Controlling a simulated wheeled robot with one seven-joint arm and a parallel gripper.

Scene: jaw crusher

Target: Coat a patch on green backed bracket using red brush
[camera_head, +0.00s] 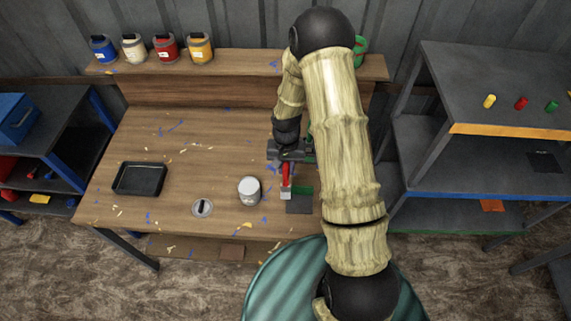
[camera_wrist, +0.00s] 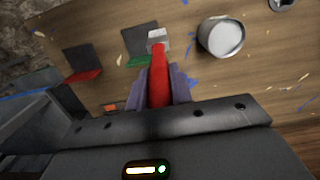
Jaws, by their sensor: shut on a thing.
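My gripper (camera_head: 287,158) is shut on the handle of the red brush (camera_head: 286,174) above the right part of the workbench. It also shows in the wrist view (camera_wrist: 157,88), with the red brush (camera_wrist: 159,80) between its fingers and the pale brush head pointing away. The green backed bracket (camera_head: 300,206) has a dark grey plate and a green back; it also shows in the wrist view (camera_wrist: 138,38). The brush head overlaps one side edge of the plate in both views. I cannot tell whether it touches. No coated patch is visible on the plate's visible part.
An open can of pale paint (camera_head: 249,191) stands left of the bracket. A red backed bracket (camera_wrist: 82,62) lies beside the green one in the wrist view. Shelves (camera_head: 480,150) stand at right.

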